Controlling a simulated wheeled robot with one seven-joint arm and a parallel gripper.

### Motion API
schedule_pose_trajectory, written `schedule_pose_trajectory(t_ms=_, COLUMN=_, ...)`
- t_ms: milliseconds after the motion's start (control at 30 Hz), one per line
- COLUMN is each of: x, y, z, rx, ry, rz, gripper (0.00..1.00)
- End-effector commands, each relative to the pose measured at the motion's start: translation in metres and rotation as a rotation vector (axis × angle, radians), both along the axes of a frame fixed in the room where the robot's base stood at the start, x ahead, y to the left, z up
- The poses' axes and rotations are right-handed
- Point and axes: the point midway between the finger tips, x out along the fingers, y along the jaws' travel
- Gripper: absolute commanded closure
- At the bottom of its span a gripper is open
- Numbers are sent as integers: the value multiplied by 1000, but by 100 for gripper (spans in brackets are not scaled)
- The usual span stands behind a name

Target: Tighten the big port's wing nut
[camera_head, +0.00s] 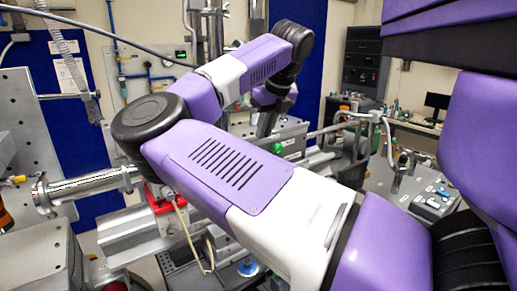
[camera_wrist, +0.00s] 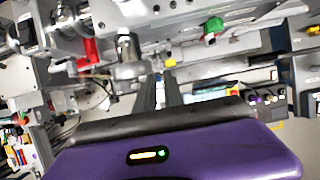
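My gripper (camera_wrist: 160,78) shows in the wrist view with its two dark fingers apart and nothing seen between them. In the head view my gripper (camera_head: 268,124) is small and partly hidden behind my own arm, close to grey beamline equipment. A metal cylindrical fitting (camera_wrist: 126,62) lies just left of the fingertips in the wrist view; I cannot tell whether they touch. A silver flanged tube (camera_head: 90,185) runs across the left of the head view. I cannot make out the big port's wing nut for sure in either view.
A red part (camera_head: 160,200) sits below my arm in the head view. A control box with buttons (camera_head: 432,200) stands at the right. A green knob (camera_wrist: 213,26) and a red part (camera_wrist: 90,52) flank the fingers' area. The equipment is crowded around my gripper.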

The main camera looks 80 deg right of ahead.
Motion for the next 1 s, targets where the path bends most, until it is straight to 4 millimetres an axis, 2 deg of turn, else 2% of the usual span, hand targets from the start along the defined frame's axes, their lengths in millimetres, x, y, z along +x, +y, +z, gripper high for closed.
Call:
schedule_pose_trajectory(t_ms=500, x=20, y=-16, z=-61, rx=3, ry=0, rz=1, gripper=87)
schedule_pose_trajectory(t_ms=700, x=22, y=-18, z=-69, rx=1, ry=-2, rz=1, gripper=87)
schedule_pose_trajectory(t_ms=900, x=22, y=-19, z=-70, rx=1, ry=-2, rz=1, gripper=87)
schedule_pose_trajectory(t_ms=1000, x=22, y=-19, z=-70, rx=1, ry=-2, rz=1, gripper=100)
